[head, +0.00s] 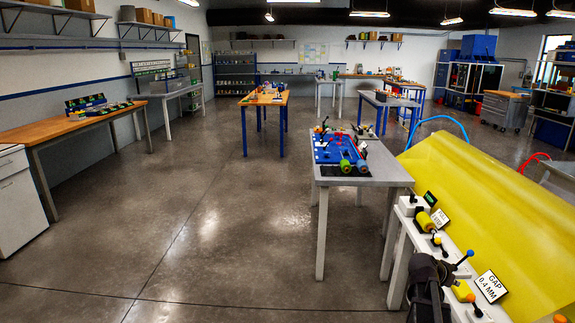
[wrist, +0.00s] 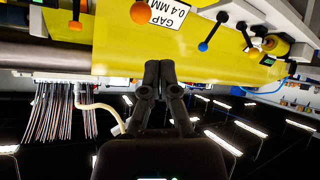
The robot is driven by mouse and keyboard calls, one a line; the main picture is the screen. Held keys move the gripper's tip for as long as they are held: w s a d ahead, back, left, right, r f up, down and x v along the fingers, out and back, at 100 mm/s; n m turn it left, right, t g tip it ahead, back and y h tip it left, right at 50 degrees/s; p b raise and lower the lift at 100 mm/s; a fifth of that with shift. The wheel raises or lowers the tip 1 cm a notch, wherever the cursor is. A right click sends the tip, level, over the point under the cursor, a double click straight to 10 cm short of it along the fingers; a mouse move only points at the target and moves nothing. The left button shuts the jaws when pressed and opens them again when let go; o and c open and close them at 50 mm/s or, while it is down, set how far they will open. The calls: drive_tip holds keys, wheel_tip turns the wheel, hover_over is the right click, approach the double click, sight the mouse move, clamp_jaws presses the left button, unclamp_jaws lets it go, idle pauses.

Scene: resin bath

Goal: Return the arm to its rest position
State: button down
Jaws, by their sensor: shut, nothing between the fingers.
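My gripper (wrist: 159,68) is shut and empty in the wrist view, its two black fingertips together in front of a yellow surface. In the head view, a dark part of my arm (head: 428,278) shows at the lower right, beside the yellow resin bath machine (head: 495,215). The fingertips cannot be made out clearly there. The label reading "GAP 0.4 MM" (head: 491,287) stands just right of the arm, and it also shows upside down in the wrist view (wrist: 172,14).
A lever with a blue knob (head: 470,253) is close to my arm; it has an orange knob near it in the wrist view (wrist: 140,13). A grey table (head: 385,170) with a blue board (head: 335,147) stands ahead. The floor (head: 200,220) to the left is clear.

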drive_tip(key=s+a+n+g+y+p, duration=0.1)
drive_tip(key=s+a+n+y+p, duration=0.1)
drive_tip(key=a, duration=1.1)
drive_tip(key=s+a+r+n+y+p, duration=0.1)
drive_tip(key=s+a+n+y+p, duration=0.2)
drive_tip(key=a, duration=1)
drive_tip(key=s+a+r+n+g+y+p, duration=0.1)
drive_tip(key=s+a+n+y+p, duration=0.2)
drive_tip(key=a+n, duration=0.4)
drive_tip(key=a+y+p, duration=0.1)
drive_tip(key=a+y, duration=0.1)
drive_tip(key=a, duration=0.4)
drive_tip(key=shift+n+g, duration=0.3)
drive_tip(key=shift+d, duration=0.1)
